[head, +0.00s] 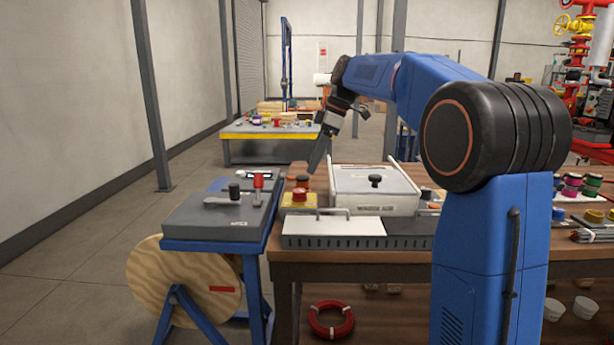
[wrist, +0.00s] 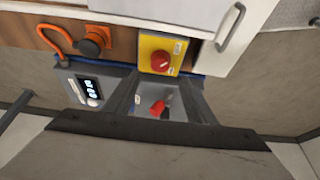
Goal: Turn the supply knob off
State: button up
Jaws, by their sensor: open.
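A red rotary knob (head: 299,193) sits on a yellow box (head: 298,203) at the left end of the wooden bench; labels on it are too small to read. In the wrist view the red knob (wrist: 161,61) is at upper centre on its yellow plate (wrist: 150,45). Another black knob (head: 375,180) is on the white lidded case. I cannot tell from the labels which is the supply knob. My gripper (head: 313,170) is open and empty, pointing down above and slightly behind the yellow box, apart from it.
The white case (head: 350,203) with raised handles stands right of the yellow box. A grey panel (head: 205,222) on a blue stand has a red-topped lever (head: 258,182) and a black knob, close on the left.

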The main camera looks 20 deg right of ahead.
jog(key=w+v, duration=0.1)
jog(key=v, duration=0.7)
jog(key=shift+s+r, duration=0.15)
jog(key=shift+s, duration=0.3)
jog(key=s+a+f+m+t+h, duration=0.1)
jog(key=s+f+m, duration=0.3)
jog(key=s, duration=0.6)
jog(key=s+a+f+m+t+h, duration=0.1)
jog(key=s+f+m, duration=0.3)
jog(key=s, duration=0.6)
jog(key=s+d+f+m+t+h, duration=0.1)
jog(key=s+f+m, duration=0.5)
jog(key=s+f, duration=1.5)
jog(key=shift+d+f+m+h, duration=0.3)
jog(key=shift+d+f+h, duration=0.2)
jog(key=shift+f+h, duration=0.15)
jog(key=shift+s+r, duration=0.1)
